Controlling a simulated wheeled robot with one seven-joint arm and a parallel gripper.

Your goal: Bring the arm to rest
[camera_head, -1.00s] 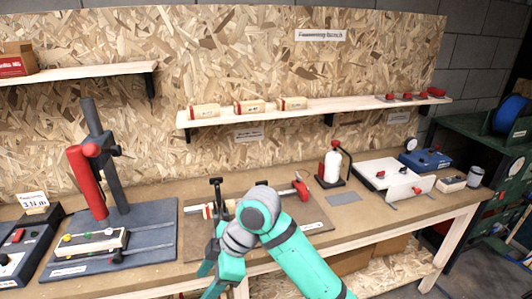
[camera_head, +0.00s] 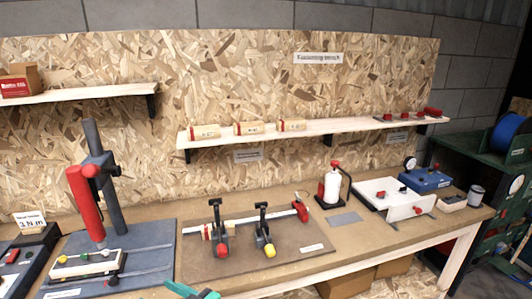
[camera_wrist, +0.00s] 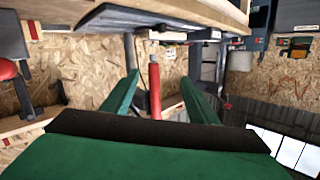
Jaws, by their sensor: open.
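The gap holds nothing that I can see. A red cylinder (camera_wrist: 155,90) shows between the fingers but looks to be farther off, beyond them. The bench (camera_head: 360,232) stands in front of the arm; in the wrist view its underside or edge runs across the top.
A press with a red handle (camera_head: 85,205) stands on the left. A clamp board (camera_head: 205,262) with two toggle clamps is in the middle. A white and red bottle (camera_head: 332,188) and a blue box (camera_head: 425,180) are at right.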

